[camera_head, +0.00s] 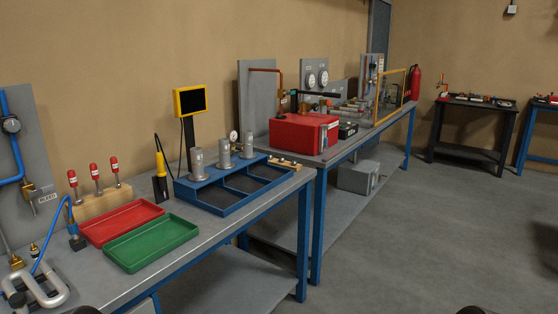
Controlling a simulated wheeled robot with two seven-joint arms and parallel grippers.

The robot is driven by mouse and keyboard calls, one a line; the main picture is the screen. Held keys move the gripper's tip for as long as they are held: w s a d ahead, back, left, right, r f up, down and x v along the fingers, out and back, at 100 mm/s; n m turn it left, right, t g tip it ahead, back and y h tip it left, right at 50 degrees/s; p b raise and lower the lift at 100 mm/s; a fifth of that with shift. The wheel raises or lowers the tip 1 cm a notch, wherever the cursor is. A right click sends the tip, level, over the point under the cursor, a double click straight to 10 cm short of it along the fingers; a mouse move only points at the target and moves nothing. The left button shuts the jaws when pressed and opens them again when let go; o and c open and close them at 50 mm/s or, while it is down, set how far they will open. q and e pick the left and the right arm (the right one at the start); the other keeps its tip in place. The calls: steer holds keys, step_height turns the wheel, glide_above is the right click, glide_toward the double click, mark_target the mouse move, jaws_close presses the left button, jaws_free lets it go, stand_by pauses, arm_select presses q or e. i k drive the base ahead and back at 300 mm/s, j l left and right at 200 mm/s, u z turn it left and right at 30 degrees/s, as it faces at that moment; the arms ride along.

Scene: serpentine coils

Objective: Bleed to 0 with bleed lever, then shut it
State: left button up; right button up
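A grey panel (40,130) stands at the far left, cut by the picture edge. A brass valve (30,190) sits low on the panel beside a white BLEED label (47,198). A thin handle hangs under the valve, but its exact setting is unclear. A silver serpentine coil (40,292) lies on the bench in the near left corner, with a blue hose (52,235) by it. Neither gripper can be made out.
The grey bench holds a red tray (120,222), a green tray (152,242), a blue rack (230,208) with metal cylinders, and red-topped tools (96,175) in a wooden block. A yellow-framed screen (191,101) stands behind. A second bench carries a red box (300,133). The floor (430,230) at right is clear.

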mark_target(45, 189)
steer(key=u, duration=1.35)
steer(key=l+z, duration=0.3)
steer(key=i+l+z, duration=0.1)
steer(key=z, duration=0.2)
steer(key=l, duration=0.1)
